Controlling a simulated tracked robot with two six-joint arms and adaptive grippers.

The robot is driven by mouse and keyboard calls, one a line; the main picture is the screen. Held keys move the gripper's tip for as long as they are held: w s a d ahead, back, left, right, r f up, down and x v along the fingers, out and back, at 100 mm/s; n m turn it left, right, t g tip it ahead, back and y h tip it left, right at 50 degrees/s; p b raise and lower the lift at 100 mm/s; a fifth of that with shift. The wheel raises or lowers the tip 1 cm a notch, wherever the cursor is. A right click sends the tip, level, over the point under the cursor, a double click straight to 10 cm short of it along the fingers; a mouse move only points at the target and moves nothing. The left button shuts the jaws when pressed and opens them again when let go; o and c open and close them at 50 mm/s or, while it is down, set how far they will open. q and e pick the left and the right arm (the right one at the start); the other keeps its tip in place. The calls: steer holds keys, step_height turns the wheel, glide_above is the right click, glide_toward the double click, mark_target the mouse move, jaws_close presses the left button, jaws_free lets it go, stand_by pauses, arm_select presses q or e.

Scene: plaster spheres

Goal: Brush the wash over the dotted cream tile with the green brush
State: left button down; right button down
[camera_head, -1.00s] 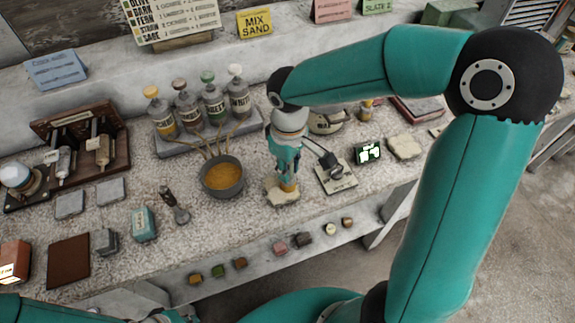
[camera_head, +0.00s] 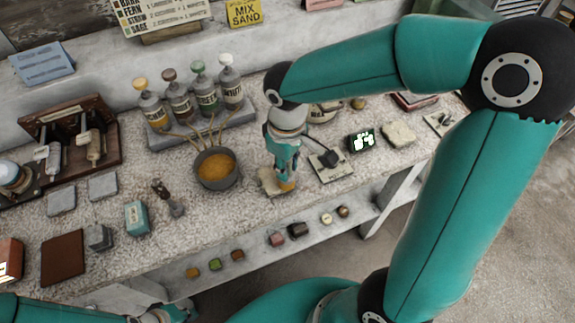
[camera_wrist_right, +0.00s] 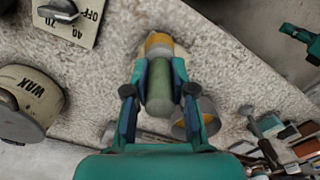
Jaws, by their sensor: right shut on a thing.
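My right gripper (camera_wrist_right: 158,100) is shut on the green brush (camera_wrist_right: 159,82), whose green handle and orange-yellow end show in the right wrist view. In the head view the right gripper (camera_head: 285,160) is above a pale cream tile (camera_head: 268,178) on the bench. The brush's yellow end is low at the tile's right front part; I cannot tell whether it touches. The brush and gripper hide part of the tile, and its dots are too small to make out. A grey bowl (camera_head: 216,183) of orange-brown wash stands left of the tile. My left gripper (camera_head: 168,314) is partly visible at the bottom edge.
Several labelled bottles (camera_head: 190,101) stand on a stand behind the bowl. A switch plate (camera_head: 331,164), a small lit display (camera_head: 362,141) and another pale slab (camera_head: 398,133) lie right of the tile. Small blocks (camera_head: 237,255) sit on the lower shelf.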

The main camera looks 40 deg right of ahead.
steer(key=shift+w+d, duration=0.2)
steer(key=shift+w, duration=0.6)
steer(key=shift+w+d, duration=0.15)
steer(key=shift+w, duration=0.6)
steer(key=shift+p, duration=0.3)
steer(key=shift+s+a+r, duration=0.2)
steer(key=shift+s+r, duration=0.55)
steer(key=shift+s, duration=0.25)
steer(key=shift+w+a+f, duration=0.1)
steer(key=shift+a, duration=0.05)
steer(key=shift+w+a+f, duration=0.1)
steer(key=shift+w+a, duration=0.05)
steer(key=shift+a, duration=0.55)
steer(key=shift+w+a, duration=0.15)
steer(key=shift+a, duration=0.55)
steer(key=shift+f+b, duration=0.55)
steer(key=shift+f, duration=0.05)
